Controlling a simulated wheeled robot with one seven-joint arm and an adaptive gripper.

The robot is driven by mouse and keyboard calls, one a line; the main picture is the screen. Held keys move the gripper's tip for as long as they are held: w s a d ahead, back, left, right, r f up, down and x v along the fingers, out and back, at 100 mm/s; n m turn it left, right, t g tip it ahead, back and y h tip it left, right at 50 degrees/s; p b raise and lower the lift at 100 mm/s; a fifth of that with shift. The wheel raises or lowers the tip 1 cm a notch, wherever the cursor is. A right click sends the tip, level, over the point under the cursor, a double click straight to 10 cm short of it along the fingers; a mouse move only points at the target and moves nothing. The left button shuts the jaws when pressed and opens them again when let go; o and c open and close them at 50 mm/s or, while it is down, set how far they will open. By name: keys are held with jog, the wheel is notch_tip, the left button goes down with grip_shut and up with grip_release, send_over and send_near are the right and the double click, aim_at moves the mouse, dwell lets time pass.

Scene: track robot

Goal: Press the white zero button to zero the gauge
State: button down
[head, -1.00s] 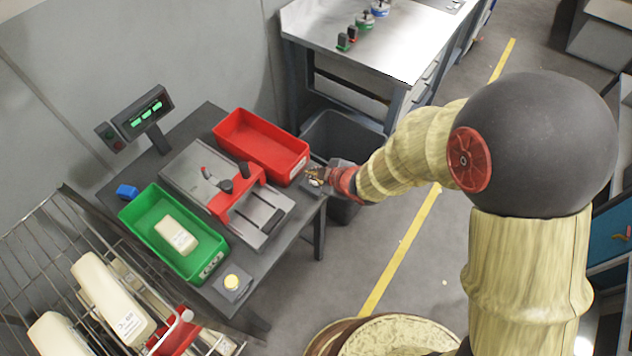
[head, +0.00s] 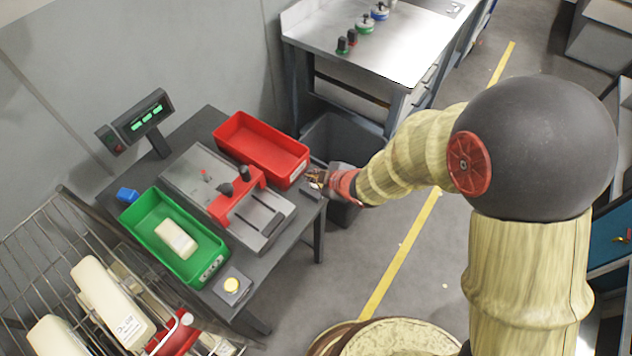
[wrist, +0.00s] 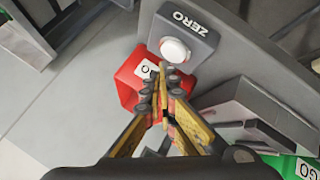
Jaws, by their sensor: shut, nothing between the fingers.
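The white zero button (wrist: 175,49) sits on a grey box labelled ZERO (wrist: 207,38) in the wrist view. My gripper (wrist: 163,72) is shut and empty, its fingertips just below the button in that picture. I cannot tell whether they touch it. In the head view my gripper (head: 316,179) is at the table's right corner, over the zero box, and it hides the button there. The gauge (head: 238,200), with a red bridge and a grey bed, stands on the table. A display (head: 144,117) with green digits stands behind it on a post.
A red bin (head: 262,150) lies close beside my gripper. A green bin (head: 170,222) holds a pale block. A yellow button box (head: 232,286) sits at the table's near corner. A dark waste bin (head: 345,140) stands behind my gripper.

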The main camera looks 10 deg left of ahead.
aim_at(314, 185)
dwell(0.3)
jog(key=shift+f+b, duration=0.35)
jog(key=shift+f, duration=0.1)
jog(key=shift+f+b, duration=0.35)
jog(key=shift+f, duration=0.05)
dwell(0.7)
jog(key=shift+r, duration=0.1)
jog(key=shift+r+p, duration=0.75)
jog(key=shift+p, duration=0.05)
notch_tip(314, 185, up, 5)
jog(key=p, duration=0.4)
jog(key=shift+p, duration=0.3)
dwell(0.6)
